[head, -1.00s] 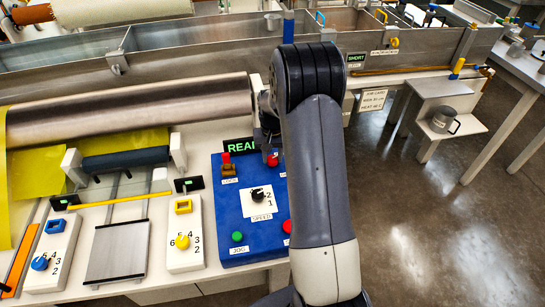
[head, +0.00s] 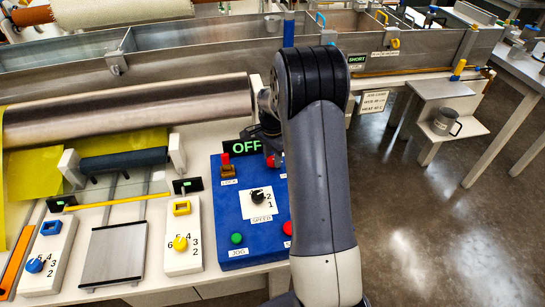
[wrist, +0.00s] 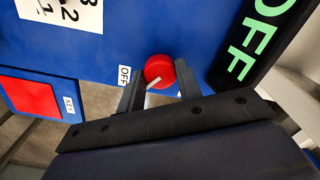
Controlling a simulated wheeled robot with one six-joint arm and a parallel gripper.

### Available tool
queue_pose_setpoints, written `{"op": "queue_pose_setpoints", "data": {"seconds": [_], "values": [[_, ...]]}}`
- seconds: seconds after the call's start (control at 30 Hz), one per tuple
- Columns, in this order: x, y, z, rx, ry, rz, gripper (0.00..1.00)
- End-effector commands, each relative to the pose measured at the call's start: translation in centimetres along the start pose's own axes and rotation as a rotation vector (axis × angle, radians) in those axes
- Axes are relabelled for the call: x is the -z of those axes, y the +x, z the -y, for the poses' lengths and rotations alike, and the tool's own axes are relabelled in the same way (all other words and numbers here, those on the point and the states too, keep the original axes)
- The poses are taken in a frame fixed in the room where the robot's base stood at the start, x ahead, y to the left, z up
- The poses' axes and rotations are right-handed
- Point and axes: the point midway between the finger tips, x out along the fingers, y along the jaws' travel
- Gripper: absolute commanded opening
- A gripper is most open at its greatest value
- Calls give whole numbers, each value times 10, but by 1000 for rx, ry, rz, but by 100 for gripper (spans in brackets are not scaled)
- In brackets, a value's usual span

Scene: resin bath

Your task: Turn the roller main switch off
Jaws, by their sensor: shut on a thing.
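The roller main switch is a red round knob (wrist: 158,70) with a pale pointer line, on the blue control panel (head: 232,246). In the wrist view the pointer line slants toward the OFF label (wrist: 124,76). My gripper (wrist: 160,84) is shut on the red knob, one dark finger on each side of it. In the head view the knob (head: 270,160) is partly hidden by my arm and gripper. The panel display (head: 248,147) reads OFF in green, and it shows large in the wrist view (wrist: 254,45).
The panel also carries a black speed knob (head: 258,197), a green JOG button (head: 237,238), a red button (head: 288,228) and a red-topped lock (head: 226,165). A large metal roller (head: 130,112) lies behind. Open floor is at the right.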

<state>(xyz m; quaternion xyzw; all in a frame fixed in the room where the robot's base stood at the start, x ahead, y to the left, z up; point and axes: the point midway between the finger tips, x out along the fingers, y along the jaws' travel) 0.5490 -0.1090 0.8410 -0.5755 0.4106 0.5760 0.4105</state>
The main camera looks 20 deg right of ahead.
Motion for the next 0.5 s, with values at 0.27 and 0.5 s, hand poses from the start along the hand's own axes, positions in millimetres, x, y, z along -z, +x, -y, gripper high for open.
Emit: {"op": "queue_pose_setpoints", "data": {"seconds": [0.27,0.5], "values": [[0,-1,1,2,179,-1,11],[0,-1,1,3,260,-2,11]]}}
